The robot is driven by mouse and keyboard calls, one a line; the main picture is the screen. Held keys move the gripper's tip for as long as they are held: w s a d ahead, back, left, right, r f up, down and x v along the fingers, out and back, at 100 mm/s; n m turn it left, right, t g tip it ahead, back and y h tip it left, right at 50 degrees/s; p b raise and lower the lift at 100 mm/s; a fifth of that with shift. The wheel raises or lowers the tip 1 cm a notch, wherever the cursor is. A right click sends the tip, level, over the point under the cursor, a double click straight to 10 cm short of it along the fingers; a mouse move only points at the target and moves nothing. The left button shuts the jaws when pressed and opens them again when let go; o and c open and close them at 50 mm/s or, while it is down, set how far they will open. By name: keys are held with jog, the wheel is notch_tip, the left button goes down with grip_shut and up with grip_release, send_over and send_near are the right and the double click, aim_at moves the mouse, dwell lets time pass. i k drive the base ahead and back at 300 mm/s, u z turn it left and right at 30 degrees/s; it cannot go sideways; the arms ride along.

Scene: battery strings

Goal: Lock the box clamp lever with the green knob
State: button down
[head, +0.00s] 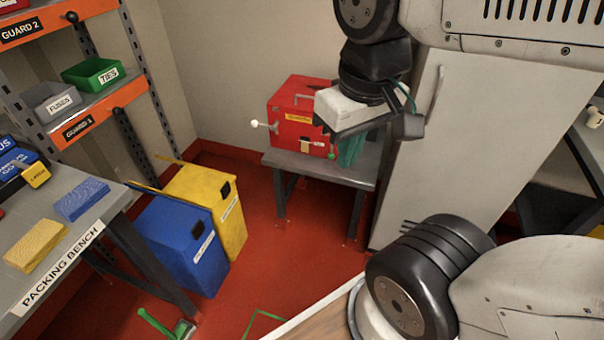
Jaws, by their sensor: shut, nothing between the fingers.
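A red box (292,112) with a yellow label stands on a small grey table (305,169) against the back wall. A lever with a white knob (255,124) sticks out at its left side. A green knob (331,155) shows low at its front right corner; its lever is mostly hidden, so I cannot tell its position. My gripper (345,132) is in front of the box's right part, shut and empty, above the green knob in the picture. I cannot tell whether it touches anything. A teal-green object (350,150) is partly hidden behind my gripper.
A tall grey cabinet (445,130) stands right of the table. Yellow (212,200) and blue (178,245) bins stand left of it, near the packing bench (75,262). A green-handled item (155,323) is at the bottom. Red floor is open between bins and cabinet.

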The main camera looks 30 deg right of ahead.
aim_at(331, 156)
jog(key=u, duration=0.35)
jog(key=k, duration=0.7)
jog(key=z, duration=0.2)
jog(key=i, duration=0.45)
jog(key=z, duration=0.9)
jog(key=i, duration=1.15)
jog(key=u, duration=0.25)
